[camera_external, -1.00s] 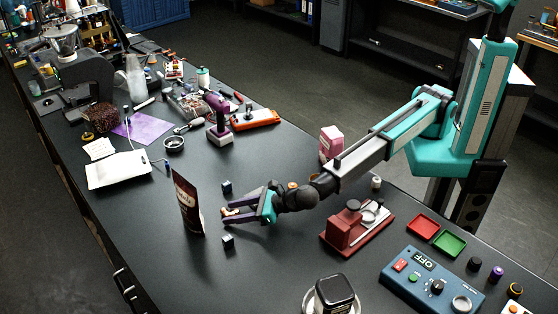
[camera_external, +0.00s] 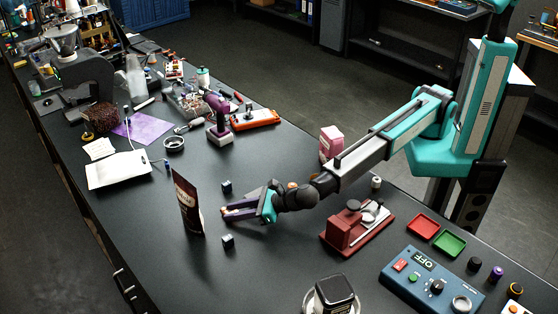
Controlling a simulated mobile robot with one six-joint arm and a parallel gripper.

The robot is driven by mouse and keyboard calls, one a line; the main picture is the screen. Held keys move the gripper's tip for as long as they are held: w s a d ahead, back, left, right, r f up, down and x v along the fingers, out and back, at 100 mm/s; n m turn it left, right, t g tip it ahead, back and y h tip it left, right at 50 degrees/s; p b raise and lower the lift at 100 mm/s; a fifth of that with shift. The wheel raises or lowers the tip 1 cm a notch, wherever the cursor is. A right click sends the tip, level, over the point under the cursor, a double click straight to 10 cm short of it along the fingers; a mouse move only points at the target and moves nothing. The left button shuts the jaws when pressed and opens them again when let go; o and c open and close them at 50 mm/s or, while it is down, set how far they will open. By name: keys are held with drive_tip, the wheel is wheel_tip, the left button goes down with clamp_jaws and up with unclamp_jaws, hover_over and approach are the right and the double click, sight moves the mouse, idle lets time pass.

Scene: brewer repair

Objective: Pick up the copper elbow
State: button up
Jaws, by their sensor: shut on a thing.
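My gripper (camera_external: 226,212) is low over the black bench top, its purple fingers closed together and pointing left. It is shut on the copper elbow (camera_external: 224,210), of which only a small copper-coloured bit shows at the fingertips. The fingers hide the rest of it. I cannot tell whether the elbow still touches the bench.
A dark upright bag (camera_external: 188,204) stands just left of the fingertips. Two small dark cubes lie close by, one behind (camera_external: 226,186) and one in front (camera_external: 228,241). A red fixture (camera_external: 350,232) sits to the right. The bench front left is clear.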

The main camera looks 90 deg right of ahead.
drive_tip(key=shift+r+b, duration=0.4)
drive_tip(key=shift+r, duration=0.8)
drive_tip(key=s+d+b, duration=0.1)
drive_tip(key=s+d, duration=0.2)
drive_tip(key=s, duration=0.1)
drive_tip(key=s+d+r+b, duration=0.1)
drive_tip(key=s+d, duration=0.1)
drive_tip(key=s, duration=0.3)
drive_tip(key=s+d+r+b, duration=0.1)
drive_tip(key=s+d, duration=0.2)
drive_tip(key=s, duration=0.1)
drive_tip(key=shift+s+d+r, duration=0.15)
drive_tip(key=shift+d, duration=0.2)
